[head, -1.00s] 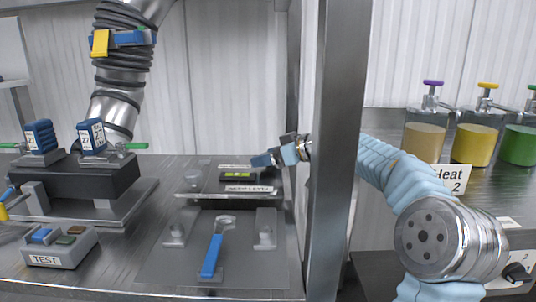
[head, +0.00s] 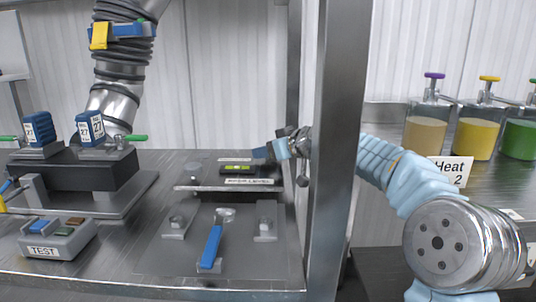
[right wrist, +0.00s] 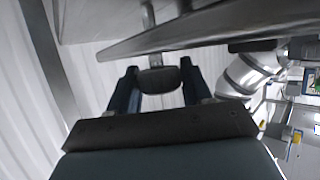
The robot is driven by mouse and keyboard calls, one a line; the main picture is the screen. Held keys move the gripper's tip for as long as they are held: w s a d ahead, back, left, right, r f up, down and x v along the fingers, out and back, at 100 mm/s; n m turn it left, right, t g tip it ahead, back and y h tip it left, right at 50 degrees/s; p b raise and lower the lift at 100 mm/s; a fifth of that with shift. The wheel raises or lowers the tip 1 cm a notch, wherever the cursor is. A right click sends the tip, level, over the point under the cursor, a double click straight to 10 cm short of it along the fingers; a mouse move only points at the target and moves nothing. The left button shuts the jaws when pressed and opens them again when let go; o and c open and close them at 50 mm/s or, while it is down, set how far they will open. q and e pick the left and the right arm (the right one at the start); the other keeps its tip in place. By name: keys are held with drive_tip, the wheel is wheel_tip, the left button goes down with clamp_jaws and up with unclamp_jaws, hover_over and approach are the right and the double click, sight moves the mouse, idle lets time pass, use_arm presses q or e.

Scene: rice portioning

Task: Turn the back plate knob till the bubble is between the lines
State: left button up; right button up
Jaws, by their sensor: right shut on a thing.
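The back plate (head: 205,187) is a raised metal plate at mid-bench, with a label on its front edge. A small level with a yellow-green vial (head: 238,168) lies on it. The bubble's place against the lines is too small to tell. My right gripper (head: 262,153) reaches past the post to the plate's back right. In the right wrist view its two dark blue fingers are shut on a dark grey knob (right wrist: 158,79) below the plate's edge (right wrist: 185,37). In the head view the knob is hidden. My left gripper is out of view.
A metal post (head: 338,150) stands close to my right arm. A blue-handled lever (head: 211,247) lies in front of the back plate. A TEST button box (head: 58,240) and a dark block assembly (head: 75,183) stand at left. Jars with coloured contents (head: 475,137) stand at right.

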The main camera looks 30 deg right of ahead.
idle(0.3)
drive_tip(key=o, duration=1)
drive_tip(key=shift+c, duration=0.2)
drive_tip(key=shift+s, duration=0.1)
drive_tip(key=shift+s+d+r, duration=0.1)
drive_tip(key=shift+s, duration=0.25)
drive_tip(key=b+v, duration=0.2)
drive_tip(key=v, duration=1.1)
drive_tip(key=shift+a+b, duration=0.3)
drive_tip(key=shift+b, duration=0.1)
